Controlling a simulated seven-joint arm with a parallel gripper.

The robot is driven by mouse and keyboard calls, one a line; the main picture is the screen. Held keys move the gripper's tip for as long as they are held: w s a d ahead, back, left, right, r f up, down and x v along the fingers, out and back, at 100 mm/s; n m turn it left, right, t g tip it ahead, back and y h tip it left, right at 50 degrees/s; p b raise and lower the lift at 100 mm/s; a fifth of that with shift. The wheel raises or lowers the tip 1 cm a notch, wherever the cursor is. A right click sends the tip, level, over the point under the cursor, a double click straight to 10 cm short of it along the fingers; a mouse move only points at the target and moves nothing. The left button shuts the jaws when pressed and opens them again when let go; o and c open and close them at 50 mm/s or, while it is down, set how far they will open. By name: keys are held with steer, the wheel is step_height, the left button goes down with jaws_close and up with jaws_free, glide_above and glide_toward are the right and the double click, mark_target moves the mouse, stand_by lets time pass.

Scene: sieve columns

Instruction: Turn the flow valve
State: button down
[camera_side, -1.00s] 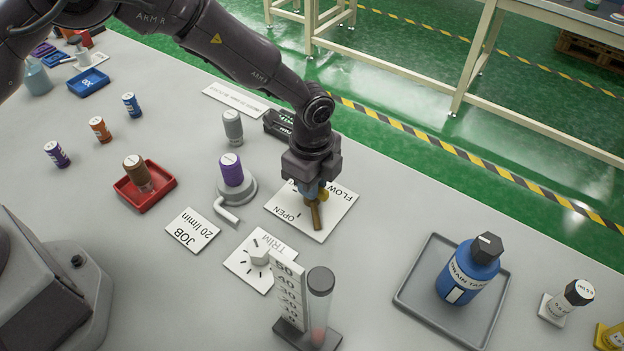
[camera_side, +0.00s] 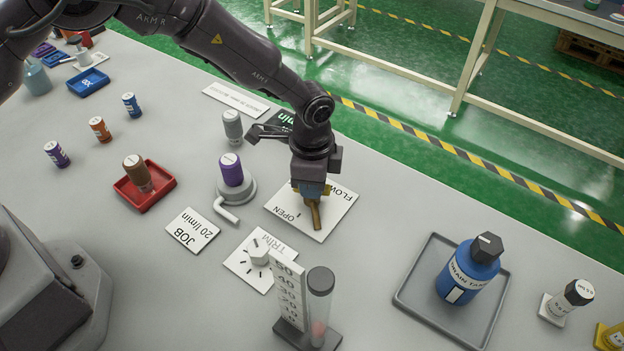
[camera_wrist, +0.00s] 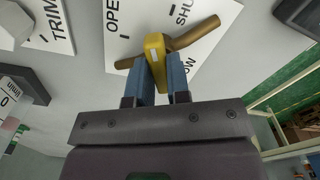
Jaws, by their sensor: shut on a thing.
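The flow valve has a brass-coloured body and a yellow handle (camera_wrist: 155,48). It stands on a white plate (camera_side: 335,222) marked FLOW, OPEN and, in the wrist view, SHUT. My gripper (camera_wrist: 163,75) is shut on the yellow handle, with one blue finger on each side of it. In the side view my gripper (camera_side: 312,190) points down at the valve and hides most of the handle. The brass pipe (camera_side: 316,214) shows below the fingers. In the wrist view the handle lies across the brass pipe (camera_wrist: 195,33) at an angle.
A TRIM plate with a white knob (camera_side: 258,250) and a flow tube (camera_side: 318,300) with a scale stand nearby in front. A purple column (camera_side: 231,170) on a grey base is to the left. A blue drain tank (camera_side: 468,272) sits in a grey tray at right.

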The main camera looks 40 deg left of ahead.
steer(key=n, duration=0.6)
steer(key=shift+n, duration=0.3)
steer(key=n, duration=0.6)
stand_by(0.4)
steer(key=c, duration=1.1)
jaws_free()
step_height(320, 180, up, 13)
steer(key=shift+r, duration=0.1)
